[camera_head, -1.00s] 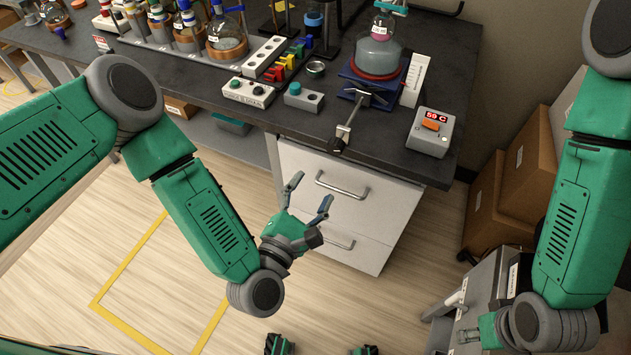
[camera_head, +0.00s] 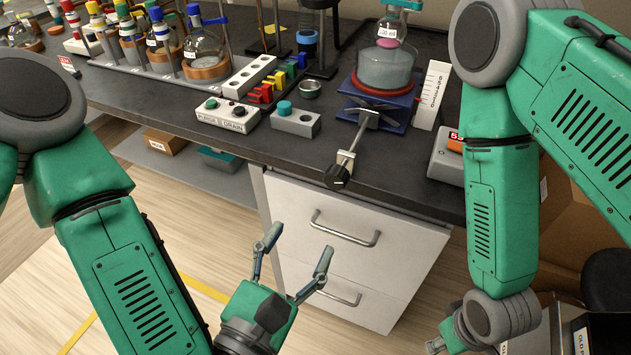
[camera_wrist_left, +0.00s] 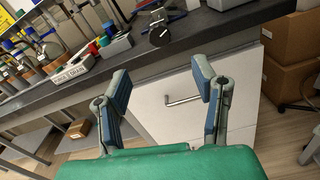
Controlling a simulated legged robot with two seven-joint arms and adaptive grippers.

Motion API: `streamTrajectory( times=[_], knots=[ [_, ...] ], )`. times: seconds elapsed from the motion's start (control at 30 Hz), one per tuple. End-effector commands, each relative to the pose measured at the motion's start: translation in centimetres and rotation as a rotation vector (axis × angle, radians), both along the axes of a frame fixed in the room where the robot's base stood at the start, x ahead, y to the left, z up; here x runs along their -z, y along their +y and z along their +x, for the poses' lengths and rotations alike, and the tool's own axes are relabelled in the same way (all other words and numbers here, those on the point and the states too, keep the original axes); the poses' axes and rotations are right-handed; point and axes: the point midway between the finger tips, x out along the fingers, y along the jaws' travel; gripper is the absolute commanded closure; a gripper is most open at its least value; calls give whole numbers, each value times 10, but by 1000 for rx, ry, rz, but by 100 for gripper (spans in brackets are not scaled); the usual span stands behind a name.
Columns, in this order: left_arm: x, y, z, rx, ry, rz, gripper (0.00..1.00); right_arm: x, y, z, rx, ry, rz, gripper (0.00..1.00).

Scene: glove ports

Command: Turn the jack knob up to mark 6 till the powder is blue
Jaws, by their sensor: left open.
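The jack knob (camera_head: 337,177) is dark and round, at the end of a metal rod that sticks out past the bench's front edge. My left gripper (camera_head: 298,250) is open and empty, below the knob. In the left wrist view, the knob (camera_wrist_left: 160,36) shows beyond the open fingers. My right gripper is mostly cut off at the bottom.
A button box (camera_head: 227,115) and a grey box with a teal button (camera_head: 296,119) sit left of the rod. A temperature display box (camera_head: 446,160) is partly hidden by my right arm. White drawers (camera_head: 350,240) are below the bench edge. Bottles and flasks crowd the back left.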

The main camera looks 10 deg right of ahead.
Motion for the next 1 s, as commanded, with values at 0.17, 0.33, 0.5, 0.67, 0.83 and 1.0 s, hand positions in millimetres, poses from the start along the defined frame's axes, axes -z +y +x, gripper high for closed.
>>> streamTrajectory(
  times=[0.17, 0.33, 0.5, 0.67, 0.83, 1.0],
  knots=[
    [-3, -11, 17, 0, -5, -2, 47, -2, 0, 0, 0, 1, 0, 60],
    [-3, -32, 46, -1, -6, -2, 47, -3, 0, 0, 0, 0, 0, 60],
    [-2, -52, 77, -2, -5, -1, 47, -4, 0, 0, 0, 0, 0, 60],
    [-1, -67, 98, -2, -3, 0, 47, -3, 0, 0, 0, 0, 0, 60],
    [-1, -75, 111, 0, -2, 0, 47, -3, 0, 0, 0, 0, 0, 60],
    [-1, -77, 115, 0, 0, 0, 47, -3, 0, 0, 0, 0, 0, 60]
  ],
)
